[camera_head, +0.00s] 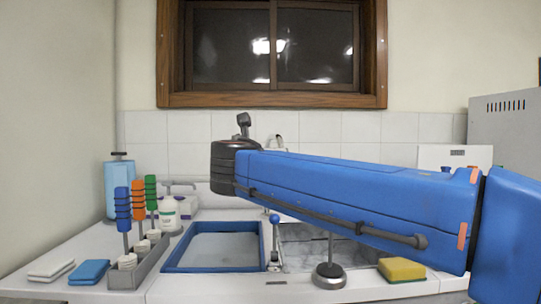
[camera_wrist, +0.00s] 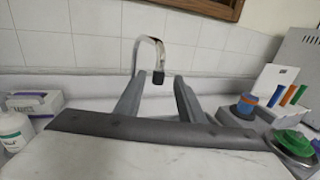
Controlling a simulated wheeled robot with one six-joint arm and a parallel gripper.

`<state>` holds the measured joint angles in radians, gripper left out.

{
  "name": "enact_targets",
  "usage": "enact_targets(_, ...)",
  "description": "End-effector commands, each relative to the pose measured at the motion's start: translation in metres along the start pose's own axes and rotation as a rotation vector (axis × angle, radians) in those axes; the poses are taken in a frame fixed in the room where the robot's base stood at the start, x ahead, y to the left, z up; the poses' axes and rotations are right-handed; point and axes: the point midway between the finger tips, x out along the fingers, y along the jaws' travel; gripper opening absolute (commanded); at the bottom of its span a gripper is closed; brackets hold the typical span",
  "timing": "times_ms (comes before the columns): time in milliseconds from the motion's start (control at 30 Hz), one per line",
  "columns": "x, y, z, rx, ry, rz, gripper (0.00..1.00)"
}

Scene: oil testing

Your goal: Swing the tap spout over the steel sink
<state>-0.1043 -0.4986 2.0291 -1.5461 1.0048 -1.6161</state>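The tap spout (camera_wrist: 150,42) is a thin chrome hook with a black tip in the wrist view. Its curved top (camera_head: 279,141) seems to show just above my arm in the head view. My gripper (camera_wrist: 158,88) is open, its two grey fingers apart. The spout's black tip appears between them, with a gap on each side; I cannot tell its depth relative to the fingertips. The steel sink (camera_head: 305,253), grey inside, lies right of the blue-rimmed basin (camera_head: 168,262), partly hidden by my arm. My gripper's fingers are hidden in the head view.
A blue-ball lever (camera_head: 274,220) stands between the basins. A round steel knob (camera_head: 329,275) and yellow sponge (camera_head: 402,269) sit at the front. A brush rack (camera_head: 125,278) and white bottle (camera_head: 170,214) stand left. The wrist view shows a green-topped item (camera_wrist: 292,142) at right.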

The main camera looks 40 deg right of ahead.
Motion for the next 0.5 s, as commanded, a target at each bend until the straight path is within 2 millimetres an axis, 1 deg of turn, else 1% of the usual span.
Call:
enact_targets(133, 0.000, 0.000, 0.000, 0.000, 0.000, 0.000, 0.36)
enact_targets(167, 0.000, 0.000, 0.000, 0.001, 0.000, 0.000, 0.28)
enact_targets(200, 0.001, 0.000, 0.001, 0.006, 0.001, -0.002, 0.19)
enact_targets(267, 0.002, -0.001, 0.004, 0.034, 0.006, -0.012, 0.04)
enact_targets(300, 0.004, -0.001, 0.007, 0.070, 0.013, -0.024, 0.00)
enact_targets(367, 0.009, -0.002, 0.014, 0.156, 0.028, -0.052, 0.00)
enact_targets(467, 0.018, -0.003, 0.029, 0.374, 0.066, -0.128, 0.00)
enact_targets(500, 0.022, -0.003, 0.035, 0.480, 0.082, -0.166, 0.00)
